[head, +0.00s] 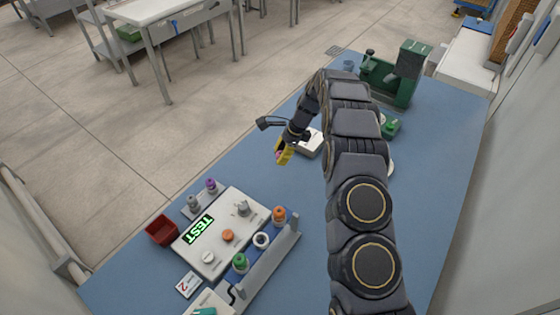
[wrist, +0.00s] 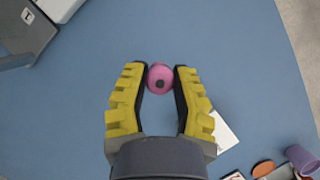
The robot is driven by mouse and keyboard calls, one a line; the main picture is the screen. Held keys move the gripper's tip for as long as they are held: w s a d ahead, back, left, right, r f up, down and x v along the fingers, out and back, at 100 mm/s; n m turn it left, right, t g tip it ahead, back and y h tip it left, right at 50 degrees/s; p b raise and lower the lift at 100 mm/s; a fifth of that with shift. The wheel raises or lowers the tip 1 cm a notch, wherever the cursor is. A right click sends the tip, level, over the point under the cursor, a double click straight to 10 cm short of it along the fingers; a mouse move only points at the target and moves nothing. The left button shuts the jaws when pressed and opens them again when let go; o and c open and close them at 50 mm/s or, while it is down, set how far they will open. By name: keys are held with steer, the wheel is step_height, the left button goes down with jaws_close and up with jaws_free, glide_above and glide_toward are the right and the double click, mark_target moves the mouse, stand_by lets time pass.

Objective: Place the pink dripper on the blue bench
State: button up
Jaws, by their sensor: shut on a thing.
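My gripper (wrist: 160,80) has yellow fingers, which are closed around the pink dripper (wrist: 160,78) at their tips in the wrist view. The dripper is round from this side, with a dark spot in its middle. In the head view my gripper (head: 281,156) is over the left part of the blue bench (head: 240,165), and only a trace of pink shows by the fingers. The bench also fills most of the wrist view (wrist: 70,110). I cannot tell whether the dripper touches the bench or hangs above it.
A white test board (head: 202,235) with several coloured parts stands at the front left, beside a red bin (head: 161,231) and a grey rack (head: 275,262). A white box (head: 310,143) is close to my gripper. A green machine (head: 400,75) stands at the far end.

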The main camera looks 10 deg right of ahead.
steer(key=shift+w+f, duration=0.6)
steer(key=shift+f, duration=0.2)
steer(key=shift+w+f, duration=0.1)
steer(key=shift+f, duration=1.5)
steer(key=shift+f, duration=0.1)
steer(key=o, duration=0.7)
steer(key=shift+o, duration=0.2)
